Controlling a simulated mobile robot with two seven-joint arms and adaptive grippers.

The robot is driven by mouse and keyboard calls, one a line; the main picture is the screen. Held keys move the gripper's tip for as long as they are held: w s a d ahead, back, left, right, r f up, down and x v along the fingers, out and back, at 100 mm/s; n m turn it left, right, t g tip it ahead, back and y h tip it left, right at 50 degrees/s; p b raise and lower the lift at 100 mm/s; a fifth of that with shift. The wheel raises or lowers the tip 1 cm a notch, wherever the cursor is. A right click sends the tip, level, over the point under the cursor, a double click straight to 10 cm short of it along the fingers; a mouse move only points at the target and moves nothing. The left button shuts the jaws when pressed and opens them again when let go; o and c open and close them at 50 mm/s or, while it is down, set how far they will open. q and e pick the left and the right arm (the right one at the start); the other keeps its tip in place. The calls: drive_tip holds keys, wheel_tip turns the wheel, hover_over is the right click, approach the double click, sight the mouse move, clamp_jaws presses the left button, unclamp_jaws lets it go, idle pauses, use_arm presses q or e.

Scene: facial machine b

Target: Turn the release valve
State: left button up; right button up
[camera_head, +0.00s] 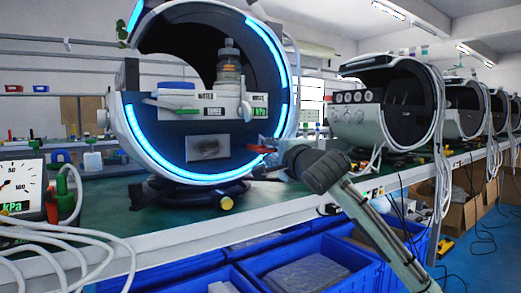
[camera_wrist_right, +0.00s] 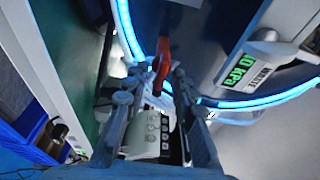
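The facial machine (camera_head: 130,110) is a large round shell with glowing blue rims on the bench. A small red handle (camera_head: 262,149), which looks like the release valve, sticks out at its lower right side. My right gripper (camera_head: 279,150) is right at this handle, its arm coming in from the lower right. In the right wrist view the red handle (camera_wrist_right: 161,62) stands between the two fingertips of my right gripper (camera_wrist_right: 160,80). The fingers are apart on either side of it; I cannot tell whether either touches it. My left gripper is not in view.
A pressure gauge (camera_head: 20,186) and white hoses stand at the left. More round machines (camera_head: 385,100) line the bench to the right. Blue crates (camera_head: 310,270) sit below the bench's front edge (camera_head: 180,254). A kPa display (camera_wrist_right: 240,65) is near the handle in the wrist view.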

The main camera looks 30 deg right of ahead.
drive_tip(key=shift+w+p, duration=0.4)
drive_tip(key=shift+w, duration=0.4)
idle(0.4)
drive_tip(key=shift+a, duration=0.1)
clamp_jaws()
drive_tip(key=shift+r+m+p, duration=0.1)
drive_tip(key=shift+m+p, duration=0.4)
drive_tip(key=shift+p, duration=0.05)
drive_tip(key=shift+m+g, duration=0.3)
drive_tip(key=shift+m, duration=0.2)
